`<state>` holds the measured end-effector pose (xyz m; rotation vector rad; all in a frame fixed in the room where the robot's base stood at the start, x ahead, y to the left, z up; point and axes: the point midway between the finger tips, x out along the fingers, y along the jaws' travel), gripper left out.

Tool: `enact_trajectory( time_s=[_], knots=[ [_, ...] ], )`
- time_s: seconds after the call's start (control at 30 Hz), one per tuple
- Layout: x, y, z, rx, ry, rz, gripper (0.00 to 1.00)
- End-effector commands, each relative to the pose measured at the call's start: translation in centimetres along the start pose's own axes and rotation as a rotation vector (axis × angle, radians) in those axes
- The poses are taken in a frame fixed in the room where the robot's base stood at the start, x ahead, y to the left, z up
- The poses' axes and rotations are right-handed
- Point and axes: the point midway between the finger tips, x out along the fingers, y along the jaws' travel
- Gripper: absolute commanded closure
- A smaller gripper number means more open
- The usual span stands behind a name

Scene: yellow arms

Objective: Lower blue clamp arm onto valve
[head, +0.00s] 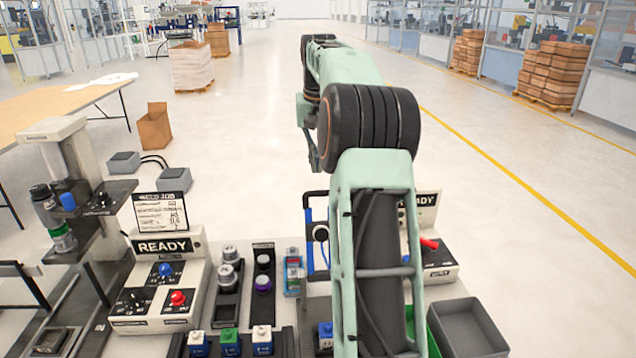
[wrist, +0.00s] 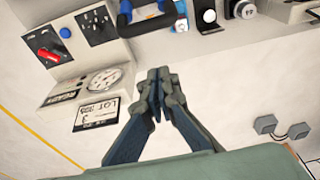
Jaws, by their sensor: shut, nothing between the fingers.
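The blue clamp arm (head: 308,240) is a blue frame with a black crossbar in the head view. It appears to stand raised, partly hidden by my arm. A round blue-and-dark part, possibly the valve (head: 320,233), shows within the frame; I cannot tell whether they touch. In the wrist view the clamp arm's black bar with blue ends (wrist: 148,20) is at the top of the picture. My gripper (wrist: 158,74) is shut and empty, its tips apart from the bar in the picture. My arm hides the gripper in the head view.
A READY console with a red lever (head: 430,244) stands right of the clamp; it shows at left in the wrist view (wrist: 65,45). Dark trays with metal parts (head: 228,285) stand left of it. A grey bin (head: 468,328) is at front right. Open floor lies behind.

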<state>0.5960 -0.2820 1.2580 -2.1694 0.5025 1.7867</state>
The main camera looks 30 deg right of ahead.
Motion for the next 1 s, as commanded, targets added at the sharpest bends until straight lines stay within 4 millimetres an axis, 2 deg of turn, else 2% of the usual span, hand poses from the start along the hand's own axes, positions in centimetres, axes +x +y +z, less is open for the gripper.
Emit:
enact_trajectory(
  time_s=[0.03,0.2,0.23,0.3,0.6,1.0],
  knots=[
    [1.2,0.0,0.1,0.0,-0.004,0.0,1.0],
    [5.0,0.0,0.1,-0.001,-0.004,-0.001,1.0],
    [5.1,0.0,0.2,-0.001,-0.002,-0.001,1.0],
    [4.4,0.0,0.9,0.0,0.004,-0.001,1.0],
    [3.7,0.0,3.3,0.0,0.002,-0.001,1.0],
    [3.6,0.0,3.7,0.0,0.002,-0.001,1.0]
  ],
)
